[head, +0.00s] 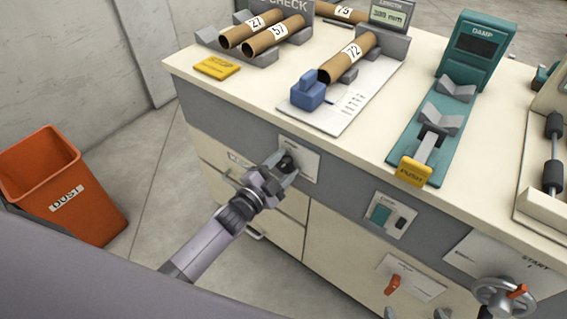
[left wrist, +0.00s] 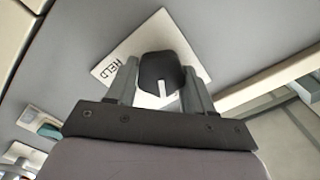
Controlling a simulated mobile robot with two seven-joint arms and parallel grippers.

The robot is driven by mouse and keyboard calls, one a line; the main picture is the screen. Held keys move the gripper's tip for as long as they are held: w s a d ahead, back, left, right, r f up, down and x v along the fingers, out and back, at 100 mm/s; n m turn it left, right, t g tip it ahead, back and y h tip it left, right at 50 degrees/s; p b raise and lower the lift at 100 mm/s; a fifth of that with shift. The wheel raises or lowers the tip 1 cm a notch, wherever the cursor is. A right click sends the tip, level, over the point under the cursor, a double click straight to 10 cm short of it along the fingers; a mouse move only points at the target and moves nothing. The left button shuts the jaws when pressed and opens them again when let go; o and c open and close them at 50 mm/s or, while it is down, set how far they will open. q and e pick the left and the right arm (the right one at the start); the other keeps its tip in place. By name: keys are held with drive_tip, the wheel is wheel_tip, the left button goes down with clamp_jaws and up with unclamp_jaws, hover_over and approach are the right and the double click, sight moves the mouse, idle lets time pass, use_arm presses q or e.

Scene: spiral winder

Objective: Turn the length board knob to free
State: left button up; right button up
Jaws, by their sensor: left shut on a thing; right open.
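The length board knob (left wrist: 160,70) is dark with a white pointer line, on a pale plate (left wrist: 193,50) marked HELD at its left in the left wrist view. The pointer line aims towards the bottom of that view, away from HELD; any other marking is hidden or unreadable. My left gripper (left wrist: 160,88) is shut on the knob, one finger on each side. In the head view the left gripper (head: 283,168) covers most of the knob at the plate (head: 309,163) on the cabinet front. The length board (head: 345,105) lies above on the top.
On the board are a blue stop block (head: 308,92) and a cardboard tube marked 72 (head: 345,60). A teal DAMP stand (head: 483,45), a toggle switch plate (head: 390,214) and a crank wheel (head: 503,296) are to the right. An orange DUST bin (head: 60,180) stands left.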

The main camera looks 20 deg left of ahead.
use_arm(q)
drive_tip(key=n, duration=0.2)
drive_tip(key=shift+r+n+p, duration=0.1)
drive_tip(key=shift+n+p, duration=0.2)
drive_tip(key=shift+a+n, duration=0.1)
drive_tip(key=shift+n, duration=1.4)
drive_tip(key=shift+p, duration=0.3)
drive_tip(key=shift+n, duration=0.3)
drive_tip(key=o, duration=1)
drive_tip(key=shift+c, duration=0.2)
drive_tip(key=v, duration=0.7)
drive_tip(key=shift+p, duration=0.4)
